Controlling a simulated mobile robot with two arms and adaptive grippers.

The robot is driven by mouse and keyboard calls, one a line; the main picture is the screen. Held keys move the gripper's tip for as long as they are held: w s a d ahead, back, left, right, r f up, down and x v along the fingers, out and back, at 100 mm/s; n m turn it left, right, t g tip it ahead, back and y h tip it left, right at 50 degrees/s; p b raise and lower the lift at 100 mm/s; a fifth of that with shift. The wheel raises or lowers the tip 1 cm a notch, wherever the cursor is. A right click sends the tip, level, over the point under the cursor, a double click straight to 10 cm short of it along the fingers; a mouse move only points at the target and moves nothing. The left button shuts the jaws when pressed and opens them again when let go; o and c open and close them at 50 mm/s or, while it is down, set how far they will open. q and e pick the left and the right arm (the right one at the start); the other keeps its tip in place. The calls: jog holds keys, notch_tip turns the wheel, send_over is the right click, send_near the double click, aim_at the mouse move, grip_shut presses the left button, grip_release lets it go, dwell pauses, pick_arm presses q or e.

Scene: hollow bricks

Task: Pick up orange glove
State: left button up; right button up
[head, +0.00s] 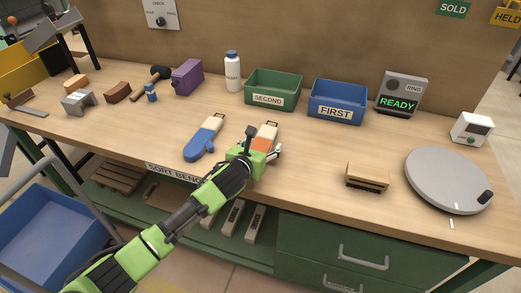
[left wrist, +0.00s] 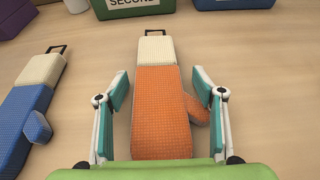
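The orange glove (left wrist: 160,110), with a cream cuff and a dark loop, lies flat on the wooden bench. In the head view it (head: 263,143) is partly hidden by my left gripper (head: 262,152). In the left wrist view my left gripper (left wrist: 160,112) is open, with one finger on each side of the glove. The right finger is close to the glove's thumb; I cannot tell whether they touch. My right gripper is not in view.
A blue glove (head: 199,146) lies left of the orange one. A green bin (head: 272,101) marked SECOND and a blue bin (head: 336,114) marked FIRST stand behind. A brush (head: 368,177) and a grey round disc (head: 448,178) are at the right.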

aim_at(261, 146)
pick_arm(q)
jog(key=shift+f, duration=0.1)
jog(key=shift+s, duration=0.15)
jog(key=shift+s+a, duration=0.1)
jog(key=c, duration=1.2)
jog(key=shift+r, duration=0.45)
notch_tip(261, 146, up, 3)
jog(key=shift+f, duration=0.15)
jog(key=s+r, duration=0.2)
jog(key=r, duration=0.1)
jog(key=s+r, duration=0.2)
jog(key=shift+s+d+r, duration=0.1)
jog(key=shift+d+r, duration=0.05)
jog(key=shift+d, duration=0.2)
jog(key=s+d+r, duration=0.1)
jog(key=s+r, duration=0.3)
jog(key=s, duration=0.5)
jog(key=shift+s+r, duration=0.25)
jog(key=shift+s, duration=0.05)
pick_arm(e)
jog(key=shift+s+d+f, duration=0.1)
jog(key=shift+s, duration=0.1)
